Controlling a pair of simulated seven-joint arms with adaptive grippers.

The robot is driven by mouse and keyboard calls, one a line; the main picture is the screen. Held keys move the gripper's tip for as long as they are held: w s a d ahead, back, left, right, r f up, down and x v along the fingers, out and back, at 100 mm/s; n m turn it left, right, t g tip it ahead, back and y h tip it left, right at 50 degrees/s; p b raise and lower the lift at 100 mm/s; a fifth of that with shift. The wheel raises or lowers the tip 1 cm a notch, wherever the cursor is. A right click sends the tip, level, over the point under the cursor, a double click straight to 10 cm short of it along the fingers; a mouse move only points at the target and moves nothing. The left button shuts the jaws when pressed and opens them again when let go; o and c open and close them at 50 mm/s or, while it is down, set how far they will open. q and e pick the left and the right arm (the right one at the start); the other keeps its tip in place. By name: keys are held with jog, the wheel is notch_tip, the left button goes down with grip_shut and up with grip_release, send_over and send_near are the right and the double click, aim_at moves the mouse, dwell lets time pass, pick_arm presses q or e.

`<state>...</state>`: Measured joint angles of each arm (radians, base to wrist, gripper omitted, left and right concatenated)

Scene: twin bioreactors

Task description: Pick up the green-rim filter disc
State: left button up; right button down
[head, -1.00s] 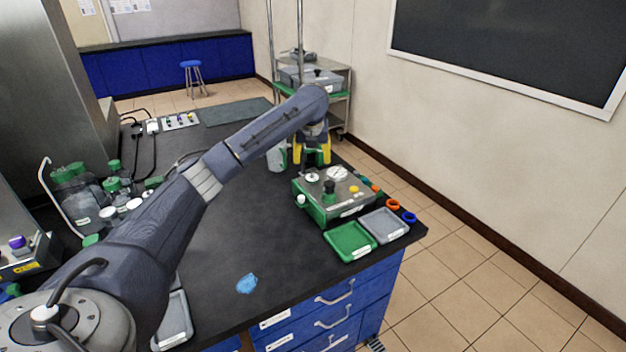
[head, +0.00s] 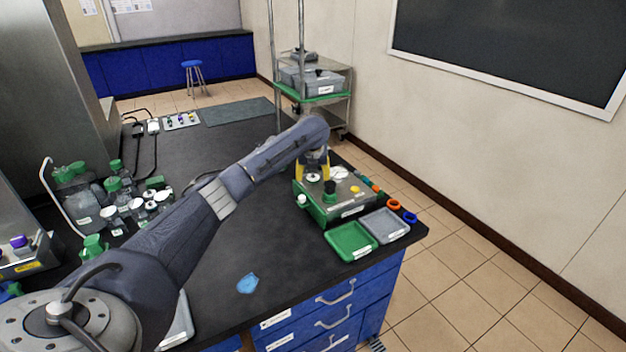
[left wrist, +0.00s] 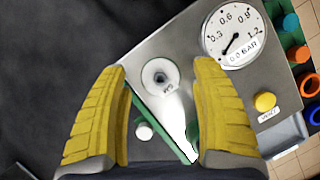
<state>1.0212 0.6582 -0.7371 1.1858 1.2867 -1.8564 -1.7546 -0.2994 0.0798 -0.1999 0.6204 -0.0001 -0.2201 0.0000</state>
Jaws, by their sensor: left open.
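No disc with a green rim can be made out for certain. Between my left fingers, the left wrist view shows a shiny silver-white piece with a green edge (left wrist: 178,118); I cannot tell whether it is the disc or part of the box. My left gripper (left wrist: 161,68) has yellow fingers spread wide, with nothing clamped between them. In the head view it hangs, fingers down, at the rear of the green box with the steel top (head: 335,211). A round port (left wrist: 160,75) on that top shows between the fingertips. My right gripper is not in view.
The box top carries a pressure gauge (left wrist: 233,37), a yellow button (left wrist: 265,102) and a black knob (head: 329,186). Orange (head: 393,204) and blue (head: 409,217) rings lie to its right. Green (head: 350,240) and grey (head: 384,225) trays stand in front. Several bottles crowd the left.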

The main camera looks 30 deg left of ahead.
pick_arm(q)
jog(key=shift+w+a+f, duration=0.1)
jog(key=shift+w+f, duration=0.1)
jog(key=shift+f, duration=0.25)
jog(key=c, duration=1)
